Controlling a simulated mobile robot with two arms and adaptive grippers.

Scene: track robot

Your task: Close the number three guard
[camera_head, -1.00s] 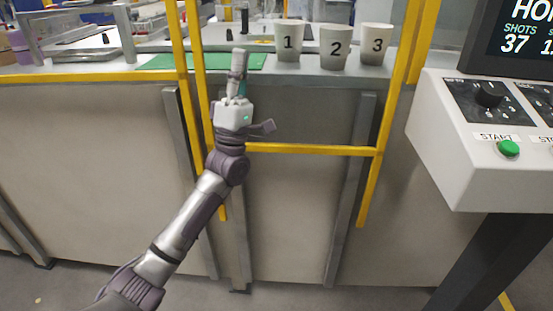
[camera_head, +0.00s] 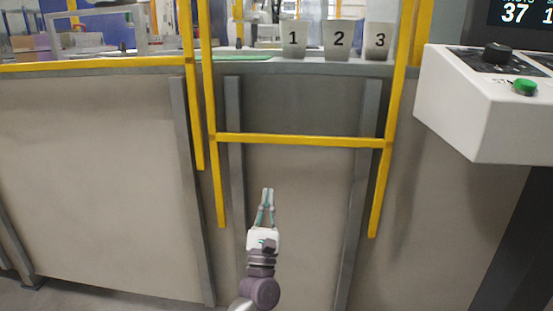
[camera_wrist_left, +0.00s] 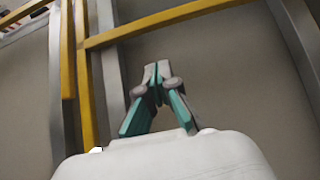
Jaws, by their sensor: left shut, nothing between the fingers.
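A yellow guard frame (camera_head: 300,140) stands in front of the grey counter, with two uprights and a crossbar low across them. Its upper part runs out of the head view, and I see no number on it. My left gripper (camera_head: 268,191) is shut and empty. It points up, below the crossbar and between the uprights, in front of the grey panel. In the left wrist view, the gripper (camera_wrist_left: 157,68) has its fingertips together, apart from the yellow bar (camera_wrist_left: 165,18) above. My right gripper is not in view.
Cups marked 1 (camera_head: 294,42), 2 (camera_head: 338,40) and 3 (camera_head: 378,42) stand on the counter behind the frame. A white control box (camera_head: 480,105) with a green button juts out at the right. The floor shows at the lower left.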

